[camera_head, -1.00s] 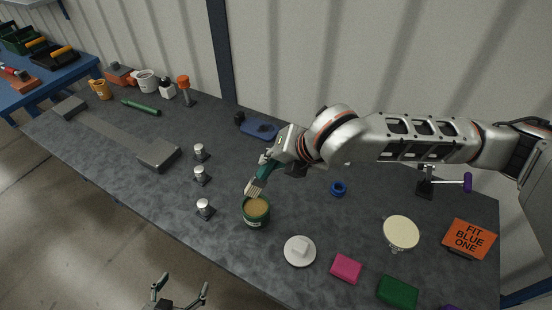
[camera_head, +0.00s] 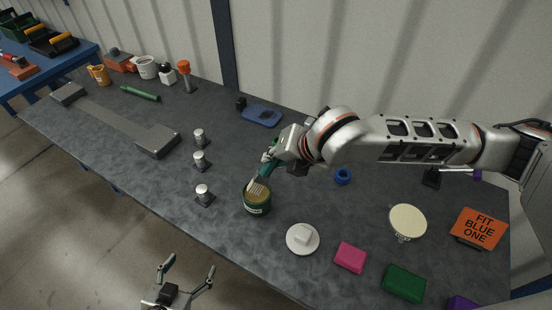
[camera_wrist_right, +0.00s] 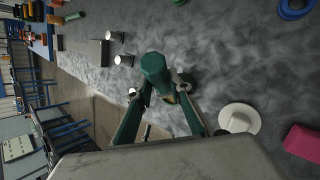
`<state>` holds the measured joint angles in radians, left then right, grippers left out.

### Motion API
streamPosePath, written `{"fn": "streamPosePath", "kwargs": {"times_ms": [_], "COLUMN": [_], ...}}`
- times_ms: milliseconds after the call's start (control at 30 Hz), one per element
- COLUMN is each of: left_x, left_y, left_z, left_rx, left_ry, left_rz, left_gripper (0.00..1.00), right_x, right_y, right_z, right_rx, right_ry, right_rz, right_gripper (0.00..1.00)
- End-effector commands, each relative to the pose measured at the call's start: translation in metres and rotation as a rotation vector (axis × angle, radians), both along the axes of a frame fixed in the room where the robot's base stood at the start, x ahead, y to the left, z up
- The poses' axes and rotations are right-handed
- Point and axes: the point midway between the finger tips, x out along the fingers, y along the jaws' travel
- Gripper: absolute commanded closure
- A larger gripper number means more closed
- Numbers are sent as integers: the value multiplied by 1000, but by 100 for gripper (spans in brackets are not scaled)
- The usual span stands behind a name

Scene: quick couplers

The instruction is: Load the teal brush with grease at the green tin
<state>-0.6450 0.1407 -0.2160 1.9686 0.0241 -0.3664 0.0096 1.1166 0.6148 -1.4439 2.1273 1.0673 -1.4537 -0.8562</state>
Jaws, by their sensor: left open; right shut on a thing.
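The green tin (camera_head: 257,208) stands upright on the dark worktop, with tan grease showing at its open top. My right gripper (camera_head: 272,157) is shut on the teal brush (camera_head: 266,170), above the tin. The brush is tilted and its pale bristles point down at the tin's mouth; they overlap the grease, but I cannot tell how deep they reach. In the right wrist view the teal handle (camera_wrist_right: 155,68) sits between the fingers and hides most of the tin. My left gripper (camera_head: 189,277) is open and empty, in front of the table's near edge.
A white round dish (camera_head: 314,241) holding a white block lies right of the tin. Several metal couplers (camera_head: 203,192) stand to the left. Pink (camera_head: 350,257) and green (camera_head: 404,283) blocks lie to the right, near an orange sign (camera_head: 479,229). A blue ring (camera_head: 343,176) lies behind.

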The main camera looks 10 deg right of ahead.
Motion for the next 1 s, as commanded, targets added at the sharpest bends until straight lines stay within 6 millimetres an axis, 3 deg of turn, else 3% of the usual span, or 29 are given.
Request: {"fn": "streamPosePath", "kwargs": {"times_ms": [1000], "left_x": [-3], "left_y": [2], "left_z": [-6], "left_rx": [5], "left_ry": [11], "left_rz": [3], "left_gripper": [26], "right_x": [0], "right_y": [0], "right_z": [-6], "right_rx": [1], "right_ry": [1], "right_rz": [0], "right_gripper": [100]}}
